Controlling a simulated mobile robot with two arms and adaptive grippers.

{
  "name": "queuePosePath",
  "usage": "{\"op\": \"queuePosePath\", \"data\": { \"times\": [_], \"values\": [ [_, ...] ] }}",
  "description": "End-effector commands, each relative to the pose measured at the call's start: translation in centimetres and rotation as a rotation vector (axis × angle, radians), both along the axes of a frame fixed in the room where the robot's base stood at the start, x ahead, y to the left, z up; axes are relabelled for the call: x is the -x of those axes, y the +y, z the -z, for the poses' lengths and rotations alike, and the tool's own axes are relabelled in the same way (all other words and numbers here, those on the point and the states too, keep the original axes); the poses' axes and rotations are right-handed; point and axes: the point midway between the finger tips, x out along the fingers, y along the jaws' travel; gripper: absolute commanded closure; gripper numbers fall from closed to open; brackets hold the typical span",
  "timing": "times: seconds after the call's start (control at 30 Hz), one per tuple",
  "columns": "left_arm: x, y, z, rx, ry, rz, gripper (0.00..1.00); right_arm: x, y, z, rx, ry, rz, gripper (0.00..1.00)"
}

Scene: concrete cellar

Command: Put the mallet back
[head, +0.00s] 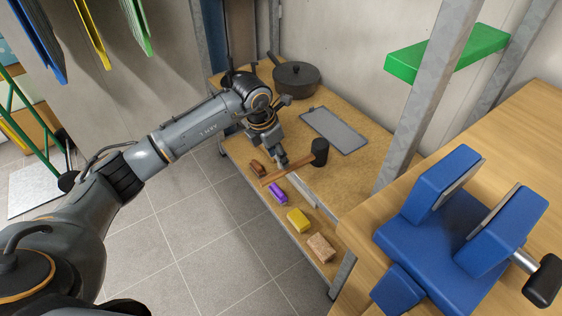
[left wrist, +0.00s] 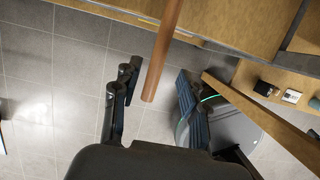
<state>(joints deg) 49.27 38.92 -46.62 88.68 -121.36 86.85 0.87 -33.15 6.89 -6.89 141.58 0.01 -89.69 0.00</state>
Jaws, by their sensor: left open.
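The mallet has a black head (head: 319,152) and a brown wooden handle (head: 288,171). In the head view its head is on the wooden shelf board, and the handle points left and toward me, past the board's front edge. My left gripper (head: 282,159) is open at the handle. In the left wrist view the handle (left wrist: 160,52) comes down from the top and its end lies between the two spread fingers of the gripper (left wrist: 158,78). I cannot tell whether a finger touches it. My right gripper is not in view.
Brown, purple (head: 277,193), yellow (head: 298,220) and tan (head: 321,247) blocks line the lower front ledge. A metal post (head: 428,95) and a blue vise (head: 440,232) stand to the right.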

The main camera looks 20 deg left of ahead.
Motion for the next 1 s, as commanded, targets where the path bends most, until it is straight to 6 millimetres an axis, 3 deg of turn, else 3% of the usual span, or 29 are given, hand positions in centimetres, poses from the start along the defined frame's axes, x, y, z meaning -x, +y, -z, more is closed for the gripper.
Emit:
{"op": "queuePosePath", "data": {
  "times": [0.1,0.33,1.0],
  "values": [
    [0.5,0.4,-2.6,-0.001,-0.002,0.000,0.57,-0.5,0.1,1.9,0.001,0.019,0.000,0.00],
    [1.2,0.8,-5.2,-0.001,0.001,0.001,0.57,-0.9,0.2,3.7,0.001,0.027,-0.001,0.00],
    [1.3,0.9,-5.6,-0.001,0.001,0.000,0.57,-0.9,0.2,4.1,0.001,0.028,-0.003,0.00]
  ]
}}
